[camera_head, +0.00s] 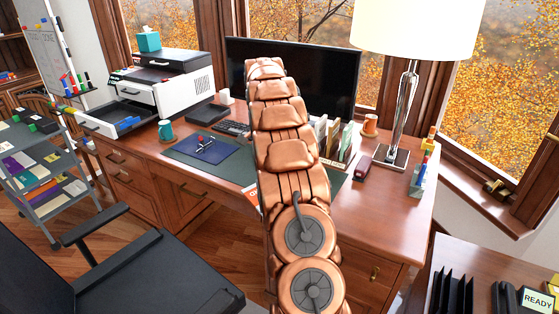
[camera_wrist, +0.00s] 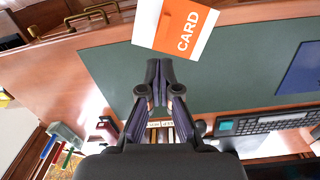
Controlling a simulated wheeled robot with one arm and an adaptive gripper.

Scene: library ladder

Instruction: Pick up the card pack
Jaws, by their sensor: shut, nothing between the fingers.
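The card pack (camera_wrist: 178,27) is a white and orange box with the word CARD on it. In the wrist view it lies at the top middle, over the edge of the dark green desk mat (camera_wrist: 236,66). In the head view only a small orange and white piece of the card pack (camera_head: 252,199) shows, left of my arm. My gripper (camera_wrist: 160,64) is shut and empty. In the wrist view its fingertips point at the pack's lower edge, apart from it as far as I can tell. My arm hides the gripper in the head view.
A keyboard (camera_wrist: 262,121) and a blue folder (camera_wrist: 301,70) lie right of my gripper in the wrist view. A monitor (camera_head: 330,82), a lamp (camera_head: 405,95), a printer (camera_head: 165,85) and upright files stand on the desk. A black chair (camera_head: 150,275) stands in front, left of my arm.

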